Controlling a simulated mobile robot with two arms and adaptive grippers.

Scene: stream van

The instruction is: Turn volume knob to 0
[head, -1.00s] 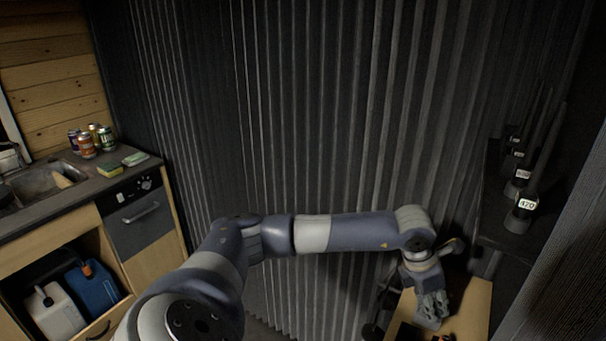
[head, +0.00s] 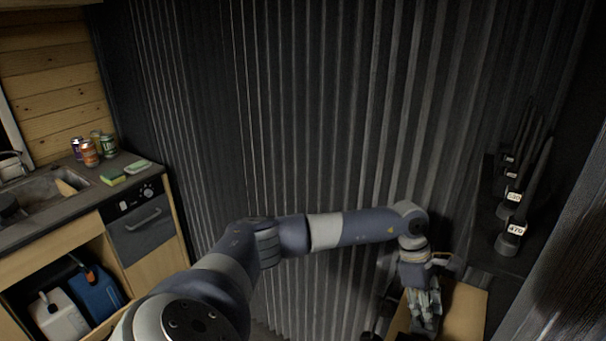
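I cannot make out a volume knob in the head view. My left arm reaches across the picture from the lower left. My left gripper (head: 427,318) points down over the light wooden surface (head: 466,303) at the lower right. Its fingers are dim and overlap each other, so I cannot tell whether they are open or shut, or whether they touch anything. My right gripper is out of view.
Several dark devices with antennas and lit displays (head: 515,228) stand on a black shelf (head: 487,250) at the right. A dark pleated curtain (head: 300,120) fills the middle. At the left, a counter (head: 75,200) holds cans (head: 90,153), sponges (head: 113,178) and a sink.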

